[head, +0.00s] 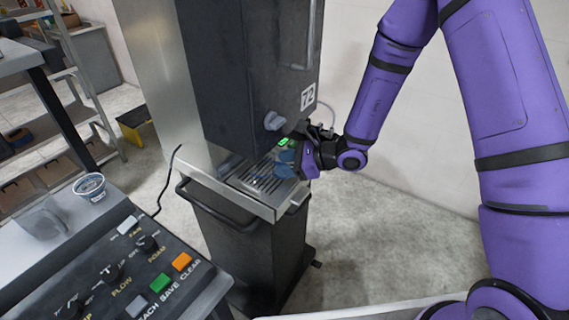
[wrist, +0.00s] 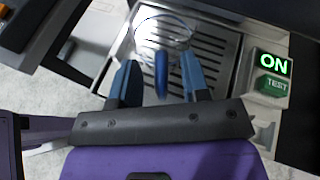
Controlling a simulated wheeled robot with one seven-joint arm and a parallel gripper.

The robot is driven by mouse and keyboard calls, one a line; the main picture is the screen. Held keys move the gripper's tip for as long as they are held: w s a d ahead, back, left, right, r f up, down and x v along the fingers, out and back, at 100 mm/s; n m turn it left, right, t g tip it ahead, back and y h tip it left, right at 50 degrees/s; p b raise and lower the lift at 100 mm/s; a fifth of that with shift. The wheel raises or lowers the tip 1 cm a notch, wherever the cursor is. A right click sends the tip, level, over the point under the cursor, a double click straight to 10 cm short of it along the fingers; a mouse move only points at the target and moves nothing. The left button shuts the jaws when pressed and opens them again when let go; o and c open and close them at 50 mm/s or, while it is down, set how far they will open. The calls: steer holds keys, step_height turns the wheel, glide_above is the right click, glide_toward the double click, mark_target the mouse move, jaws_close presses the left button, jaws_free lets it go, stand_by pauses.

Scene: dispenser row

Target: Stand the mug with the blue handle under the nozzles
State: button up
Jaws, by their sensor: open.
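A clear glass mug (wrist: 163,25) with a blue handle (wrist: 161,76) stands on the slotted drip tray (wrist: 212,45) of the dispenser, its handle pointing toward my gripper. My gripper (wrist: 159,62) is open, with one blue finger on each side of the handle and a visible gap on both sides. In the head view my gripper (head: 286,163) is at the right side of the drip tray (head: 252,186), low under the dark dispenser body (head: 250,70). There the glass is too faint to make out. The nozzles are not clearly visible, so I cannot tell how the mug lines up with them.
A green lit ON sign (wrist: 274,65) and a TEST button (wrist: 273,86) sit beside the tray. A control panel (head: 130,265) with knobs and coloured buttons is at lower left, near a small patterned cup (head: 90,186). Shelves (head: 60,110) stand at far left. Open floor (head: 390,235) lies right.

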steer(key=v, duration=1.1)
steer(key=s+d+r+n+g+h, duration=0.1)
steer(key=s+r+n+g+h, duration=0.1)
steer(key=s+r+n, duration=0.5)
steer(key=s+d+r+n+g+h, duration=0.15)
steer(key=s+r+n, duration=0.25)
steer(key=r, duration=0.4)
steer(key=s+d+r+n+t+h, duration=0.4)
steer(key=s+d+r+n+h, duration=0.4)
steer(key=s+d+r, duration=0.4)
steer(key=shift+s+d+r+n+t+h, duration=0.3)
steer(key=shift+s+d+r+t+h, duration=0.1)
steer(key=shift+s+h, duration=0.35)
steer(key=shift+o, duration=0.3)
steer(key=shift+a+f, duration=0.1)
